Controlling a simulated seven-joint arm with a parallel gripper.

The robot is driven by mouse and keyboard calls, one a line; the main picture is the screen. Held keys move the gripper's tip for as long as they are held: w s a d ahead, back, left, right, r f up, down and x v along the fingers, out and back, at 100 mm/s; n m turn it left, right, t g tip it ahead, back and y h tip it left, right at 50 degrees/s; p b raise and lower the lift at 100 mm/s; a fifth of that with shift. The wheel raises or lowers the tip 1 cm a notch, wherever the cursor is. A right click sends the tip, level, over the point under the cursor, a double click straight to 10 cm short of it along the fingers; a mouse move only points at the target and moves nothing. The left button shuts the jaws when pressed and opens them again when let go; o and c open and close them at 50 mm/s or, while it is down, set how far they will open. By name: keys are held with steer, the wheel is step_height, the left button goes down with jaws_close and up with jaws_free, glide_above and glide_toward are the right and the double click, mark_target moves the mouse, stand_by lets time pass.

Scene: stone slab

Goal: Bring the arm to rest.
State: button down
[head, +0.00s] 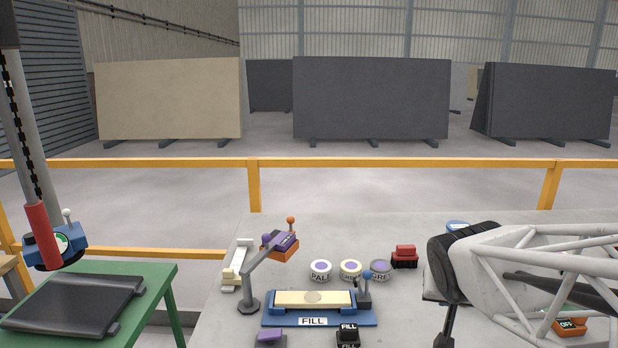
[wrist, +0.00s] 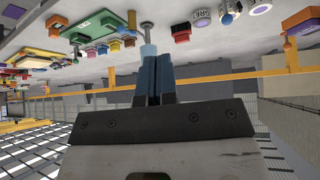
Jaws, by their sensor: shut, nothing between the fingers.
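My arm (head: 540,265) reaches in from the right of the head view, over the right part of the stone slab (head: 400,230). Its pale lattice link ends in a black rounded part. My gripper (wrist: 153,82) shows in the wrist view with its two dark blue fingers together, shut and empty. A light blue, grey-topped piece (wrist: 148,42) shows at or just beyond the fingertips; I cannot tell whether they touch it. The fingertips are not clearly visible in the head view.
A blue FILL tray (head: 367,320) with a pale slab stands front centre, with a lamp-like post (head: 248,300) at its left. Labelled pots (head: 350,270) and a red block (head: 404,257) stand behind it. An orange OFF switch (head: 568,326) is under my arm. A yellow rail (head: 400,163) runs behind.

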steer(key=s+a+n+g+y, duration=0.2)
steer(key=s+a, duration=0.4)
steer(key=s, duration=0.7)
steer(key=shift+s+a+f+n+g, duration=0.25)
steer(key=shift+s+n+g, duration=0.2)
steer(key=shift+g, duration=0.65)
